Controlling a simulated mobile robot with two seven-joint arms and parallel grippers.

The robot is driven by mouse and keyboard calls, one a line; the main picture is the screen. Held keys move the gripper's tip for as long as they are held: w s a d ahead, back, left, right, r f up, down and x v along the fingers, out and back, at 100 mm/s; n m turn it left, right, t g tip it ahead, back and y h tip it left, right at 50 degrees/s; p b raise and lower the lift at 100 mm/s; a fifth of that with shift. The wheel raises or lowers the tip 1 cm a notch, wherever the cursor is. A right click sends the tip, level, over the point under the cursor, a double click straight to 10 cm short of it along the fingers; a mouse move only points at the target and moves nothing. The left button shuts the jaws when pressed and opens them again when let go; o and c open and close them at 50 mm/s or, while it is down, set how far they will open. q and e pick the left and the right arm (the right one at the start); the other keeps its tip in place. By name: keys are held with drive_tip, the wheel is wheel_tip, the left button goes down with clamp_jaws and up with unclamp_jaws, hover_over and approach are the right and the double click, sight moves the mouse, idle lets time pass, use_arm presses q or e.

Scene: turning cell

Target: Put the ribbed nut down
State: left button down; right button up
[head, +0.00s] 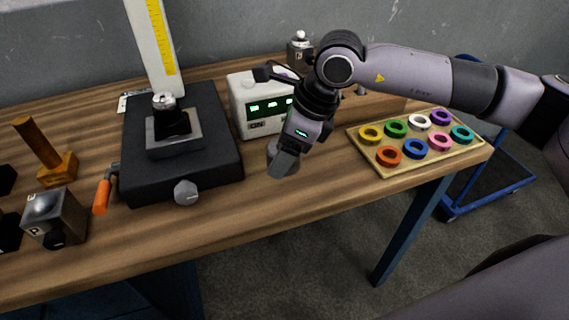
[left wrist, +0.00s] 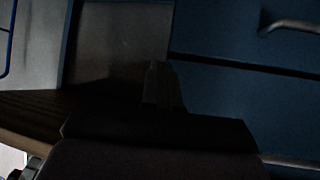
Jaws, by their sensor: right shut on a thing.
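My right gripper (head: 281,168) comes in from the right in the head view. It is shut on a grey rounded piece, which I take to be the ribbed nut (head: 271,153). The fingers cover most of it, and its ribs cannot be made out. It is over the wooden bench (head: 320,190) near the front edge; I cannot tell whether it touches the top. My left gripper (left wrist: 163,85) shows only in the dark left wrist view, its fingers together with nothing seen between them, in front of blue panels.
A black stand (head: 215,160) with a grey knob is left of the right gripper. A white box with green displays (head: 247,110) is behind it. A board of coloured rings (head: 365,155) lies to the right. Bare bench lies in front.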

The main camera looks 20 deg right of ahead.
sight(284, 181)
drive_tip(key=shift+f, duration=2.15)
drive_tip(key=shift+f, duration=0.1)
drive_tip(key=shift+f, duration=0.15)
drive_tip(key=o, duration=1.1)
drive_tip(key=shift+o, duration=0.2)
drive_tip(key=shift+r+p, duration=0.35)
drive_tip(key=shift+r, duration=0.05)
drive_tip(key=b+v, duration=0.1)
drive_tip(key=v, duration=1)
drive_tip(key=shift+s+d+r, duration=0.15)
drive_tip(key=shift+d+r, duration=0.05)
drive_tip(key=shift+r, duration=0.1)
